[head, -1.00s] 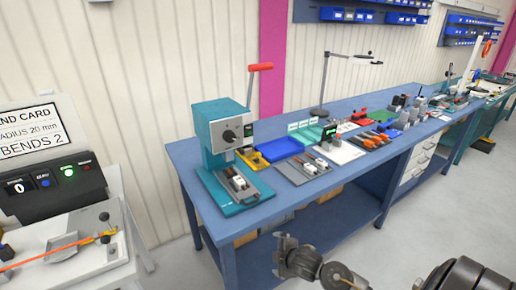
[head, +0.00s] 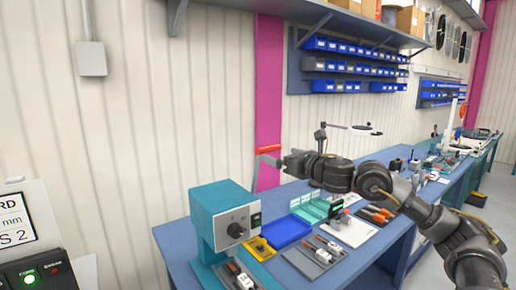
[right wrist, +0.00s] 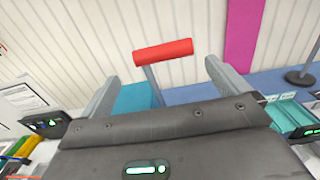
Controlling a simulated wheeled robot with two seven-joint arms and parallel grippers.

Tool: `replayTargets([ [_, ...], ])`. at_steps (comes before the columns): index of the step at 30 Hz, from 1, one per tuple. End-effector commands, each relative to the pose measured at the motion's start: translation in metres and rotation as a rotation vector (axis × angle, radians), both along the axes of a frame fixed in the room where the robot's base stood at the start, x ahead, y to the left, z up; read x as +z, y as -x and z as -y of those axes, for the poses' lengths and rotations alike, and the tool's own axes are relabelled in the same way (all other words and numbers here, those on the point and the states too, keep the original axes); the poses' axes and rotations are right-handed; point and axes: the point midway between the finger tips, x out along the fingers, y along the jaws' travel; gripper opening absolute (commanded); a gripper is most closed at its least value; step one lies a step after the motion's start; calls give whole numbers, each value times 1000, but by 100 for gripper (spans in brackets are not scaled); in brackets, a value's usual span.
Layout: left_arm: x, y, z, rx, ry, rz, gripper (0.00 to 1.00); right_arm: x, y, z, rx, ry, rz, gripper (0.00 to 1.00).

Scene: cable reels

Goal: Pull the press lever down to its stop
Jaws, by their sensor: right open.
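The teal press (head: 208,222) with a grey front and black knob stands at the near left end of the blue bench. Its lever is raised, with a red grip (head: 268,149) above the press. My right gripper (head: 285,163) is open and empty, close to the lever's right side in the head view. In the right wrist view the red grip (right wrist: 163,52) lies crosswise just ahead of the two spread fingers, in line with the gap between them. The lever's grey arm (right wrist: 152,84) runs down from it. I see no contact. My left gripper is out of view.
A blue tray (head: 284,231) and a grey board with small parts (head: 313,256) lie right of the press. A lamp (head: 352,128) stands behind my right arm. Ribbed wall backs the bench. A control box (head: 40,272) is at lower left.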

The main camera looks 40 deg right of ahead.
Motion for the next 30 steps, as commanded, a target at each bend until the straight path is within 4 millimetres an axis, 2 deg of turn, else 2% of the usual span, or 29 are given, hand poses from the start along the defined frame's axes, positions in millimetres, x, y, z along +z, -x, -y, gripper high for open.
replayTargets([
  [5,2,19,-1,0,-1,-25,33,4,3,7,-8,10,2,100],
  [8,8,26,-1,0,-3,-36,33,6,-3,10,-13,6,3,100],
  [14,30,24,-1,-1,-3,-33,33,8,-37,9,-11,-1,3,100],
  [21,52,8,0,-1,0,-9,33,7,-81,7,-8,3,2,100],
  [25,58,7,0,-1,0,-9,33,5,-95,8,-9,4,1,100],
  [30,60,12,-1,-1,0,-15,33,3,-103,8,-8,7,2,100],
])
